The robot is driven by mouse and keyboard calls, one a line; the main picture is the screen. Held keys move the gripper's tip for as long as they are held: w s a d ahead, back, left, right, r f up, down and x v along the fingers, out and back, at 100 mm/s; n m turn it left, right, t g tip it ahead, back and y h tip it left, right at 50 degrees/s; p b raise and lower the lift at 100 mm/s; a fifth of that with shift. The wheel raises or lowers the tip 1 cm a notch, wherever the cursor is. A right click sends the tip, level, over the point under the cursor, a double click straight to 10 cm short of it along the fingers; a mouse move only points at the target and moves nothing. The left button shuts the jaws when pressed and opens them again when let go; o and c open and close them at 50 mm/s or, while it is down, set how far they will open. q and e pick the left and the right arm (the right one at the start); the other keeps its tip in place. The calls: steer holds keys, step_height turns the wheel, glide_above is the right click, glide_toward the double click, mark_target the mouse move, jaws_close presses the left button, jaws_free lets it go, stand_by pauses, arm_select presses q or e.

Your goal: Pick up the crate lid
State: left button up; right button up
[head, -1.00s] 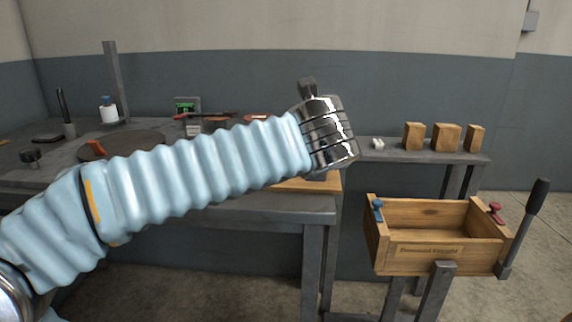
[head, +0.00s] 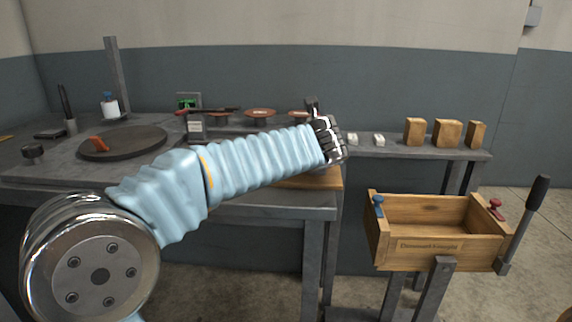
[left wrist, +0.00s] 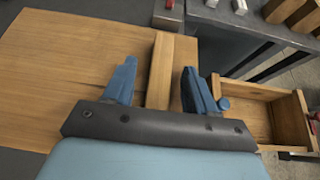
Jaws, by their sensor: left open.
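The crate lid is a flat wooden board (left wrist: 80,60) lying on the grey workbench, with a raised wooden bar (left wrist: 160,75) along it. In the head view only a strip of the lid (head: 310,183) shows at the bench's right end, behind my arm. My left gripper (left wrist: 159,66) is open, its two blue fingers on either side of the bar in the left wrist view. Clear gaps show beside the bar; how far down the fingers reach is hard to tell. In the head view my arm hides the fingers. My right gripper is out of view.
An open, empty wooden crate (head: 430,248) with blue and red knobs stands right of the bench, beside an upright lever (head: 525,220). Several wooden blocks (head: 446,133) and small pale pieces sit on the shelf behind. A dark round plate (head: 125,142) is on the bench's left.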

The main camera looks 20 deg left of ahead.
arm_select(q)
jaws_close()
steer(key=shift+r, duration=0.15)
